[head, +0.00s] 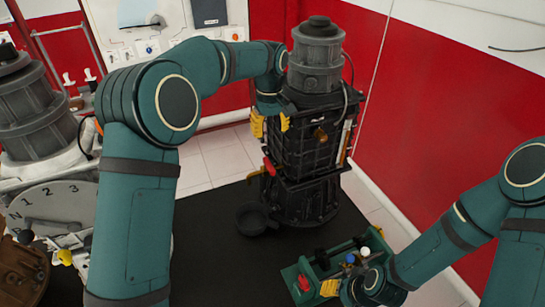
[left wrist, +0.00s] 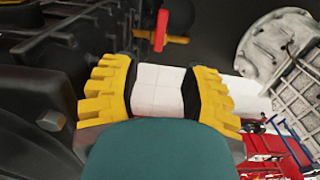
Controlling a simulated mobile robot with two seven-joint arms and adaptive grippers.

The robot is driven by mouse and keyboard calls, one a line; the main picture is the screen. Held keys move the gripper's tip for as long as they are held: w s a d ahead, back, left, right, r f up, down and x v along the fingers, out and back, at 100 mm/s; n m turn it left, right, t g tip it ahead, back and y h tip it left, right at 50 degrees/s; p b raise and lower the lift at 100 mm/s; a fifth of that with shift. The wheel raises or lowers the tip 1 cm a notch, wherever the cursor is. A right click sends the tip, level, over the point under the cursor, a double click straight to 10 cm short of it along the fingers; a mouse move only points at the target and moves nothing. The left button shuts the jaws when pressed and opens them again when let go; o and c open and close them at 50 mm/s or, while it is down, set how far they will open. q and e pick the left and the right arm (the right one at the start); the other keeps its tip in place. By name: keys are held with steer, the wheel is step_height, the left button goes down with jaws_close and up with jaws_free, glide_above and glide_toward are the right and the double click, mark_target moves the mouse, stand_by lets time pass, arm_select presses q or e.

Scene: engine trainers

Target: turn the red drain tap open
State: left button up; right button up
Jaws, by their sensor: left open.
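The red drain tap (head: 269,166) is on the left side of the dark engine (head: 305,150), low down, with a brass-coloured fitting by it. In the left wrist view the red tap handle (left wrist: 161,30) stands beyond the fingertips, at top centre, joined to an orange-yellow stem. My left gripper (head: 271,124) has yellow fingers and is just above the tap in the head view.
A black round pan (head: 255,217) lies on the dark mat (head: 215,265) beside the engine's foot. The green tray (head: 292,284) with coloured knobs is at the front. Another engine (head: 35,110) stands at the left. A red wall (head: 460,130) closes off the right.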

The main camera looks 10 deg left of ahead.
mark_target(270, 165)
arm_select(q)
step_height(270, 165, down, 14)
steer(key=shift+s+r, duration=0.1)
steer(key=shift+r, duration=0.1)
steer(key=shift+c, duration=0.3)
jaws_close()
